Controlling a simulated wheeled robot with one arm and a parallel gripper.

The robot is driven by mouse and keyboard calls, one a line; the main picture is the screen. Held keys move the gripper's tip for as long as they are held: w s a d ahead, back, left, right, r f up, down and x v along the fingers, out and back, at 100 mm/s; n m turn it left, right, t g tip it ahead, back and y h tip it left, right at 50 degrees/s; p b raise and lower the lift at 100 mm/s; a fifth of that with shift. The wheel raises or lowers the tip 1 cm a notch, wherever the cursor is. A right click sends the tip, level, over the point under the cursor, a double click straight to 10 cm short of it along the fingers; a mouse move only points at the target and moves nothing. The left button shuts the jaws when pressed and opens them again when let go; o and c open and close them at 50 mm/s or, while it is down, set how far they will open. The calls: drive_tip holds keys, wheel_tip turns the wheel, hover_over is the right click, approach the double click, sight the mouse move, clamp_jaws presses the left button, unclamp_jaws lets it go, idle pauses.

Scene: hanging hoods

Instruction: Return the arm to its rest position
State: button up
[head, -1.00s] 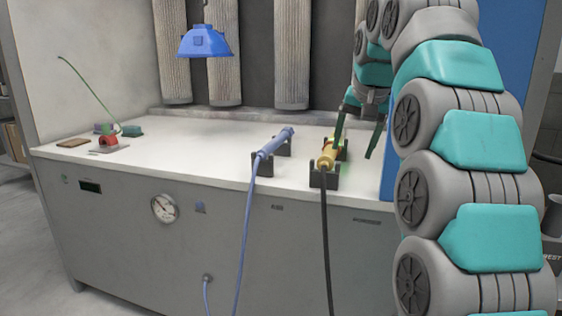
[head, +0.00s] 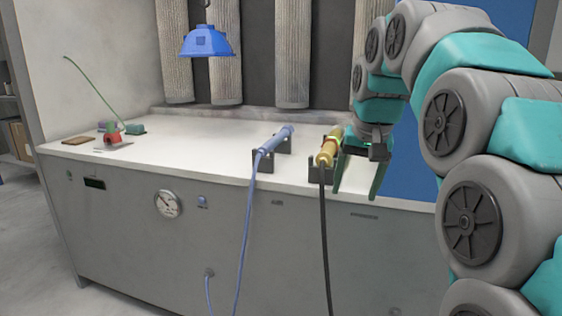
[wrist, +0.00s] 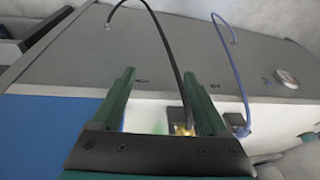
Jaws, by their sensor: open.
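My gripper (head: 357,176) is open and empty, its two dark green fingers apart and pointing down in front of the bench's front edge at the right. It also shows in the wrist view (wrist: 165,102), with nothing between its fingertips. My arm reaches in from the right side of the head view. A yellow tool (head: 328,150) with a black cable lies in a dark holder just left of my gripper, apart from it. In the wrist view the yellow tool is mostly hidden behind my gripper.
The white bench top (head: 200,144) carries a blue tool (head: 275,140) in its own holder. A blue hood (head: 206,42) hangs above. A red item (head: 113,135) stands at the left. A blue panel (head: 412,172) is behind my arm. Cables hang down the front.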

drive_tip(key=s+f+n+g, duration=0.1)
drive_tip(key=s+f+g, duration=0.1)
drive_tip(key=s+f, duration=1.1)
drive_tip(key=s+f+n+g, duration=0.1)
drive_tip(key=s+f+g, duration=0.2)
drive_tip(key=s+f, duration=1)
drive_tip(key=s, duration=0.8)
drive_tip(key=shift+n+h, duration=0.3)
drive_tip(key=shift+n, duration=0.1)
drive_tip(key=shift+d, duration=0.1)
